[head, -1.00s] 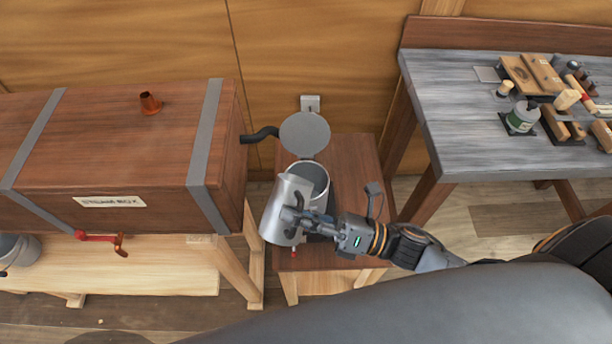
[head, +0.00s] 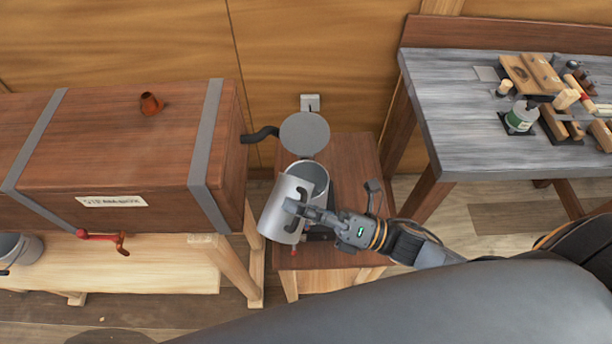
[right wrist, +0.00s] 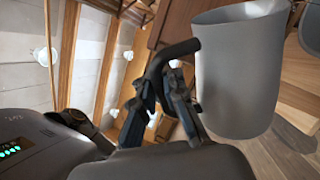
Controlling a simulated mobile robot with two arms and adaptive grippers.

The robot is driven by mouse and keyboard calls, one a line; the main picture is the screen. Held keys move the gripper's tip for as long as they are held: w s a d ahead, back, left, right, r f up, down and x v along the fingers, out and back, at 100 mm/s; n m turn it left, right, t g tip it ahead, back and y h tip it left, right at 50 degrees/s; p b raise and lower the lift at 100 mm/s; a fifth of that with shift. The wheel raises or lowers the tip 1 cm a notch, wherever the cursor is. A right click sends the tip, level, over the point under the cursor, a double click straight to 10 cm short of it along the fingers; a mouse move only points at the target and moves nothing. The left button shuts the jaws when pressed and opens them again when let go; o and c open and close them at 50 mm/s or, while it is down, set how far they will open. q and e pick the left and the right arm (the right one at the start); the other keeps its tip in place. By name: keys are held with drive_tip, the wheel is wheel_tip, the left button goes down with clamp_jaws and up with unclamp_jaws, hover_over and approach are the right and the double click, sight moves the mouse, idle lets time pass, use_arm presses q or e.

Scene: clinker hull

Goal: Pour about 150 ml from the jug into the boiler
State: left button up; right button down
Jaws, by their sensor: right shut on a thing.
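The jug (head: 280,217) is a grey metal cylinder, tilted, with its upper end at the boiler's near side. My right gripper (head: 300,208) is shut on its dark handle. In the right wrist view the jug (right wrist: 240,75) fills the upper right, and the fingers (right wrist: 168,95) close around the curved handle. The boiler (head: 318,177) is a grey round vessel with its mouth open and its round lid (head: 304,133) raised behind. The jug hides part of the boiler's front. I cannot see any liquid or stream, nor whether the jug touches the rim. My left gripper is out of view.
The boiler stands on a small wooden stand (head: 355,165). A wooden steam box (head: 120,150) on a trestle is close on the left, with a dark pipe (head: 259,134) towards the boiler. A grey workbench (head: 450,110) with tools is at right. A bucket (head: 20,250) is at lower left.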

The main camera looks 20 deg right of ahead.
sight(296, 223)
drive_tip(key=shift+w+d+r+m, duration=0.2)
drive_tip(key=shift+r+m, duration=0.2)
drive_tip(key=shift+m, duration=0.1)
idle(0.3)
drive_tip(key=shift+w+d+m+t, duration=0.4)
drive_tip(key=shift+d, duration=0.25)
drive_tip(key=shift+w+d+f+m+t, duration=0.1)
drive_tip(key=shift+d+m+t, duration=0.1)
drive_tip(key=shift+m, duration=0.15)
drive_tip(key=shift+w+d+f+m+t, duration=0.1)
drive_tip(key=shift+m+t, duration=0.1)
drive_tip(key=shift+m, duration=0.15)
idle(1.0)
drive_tip(key=shift+w+d+r, duration=0.15)
drive_tip(key=shift+w+r, duration=0.05)
idle(0.3)
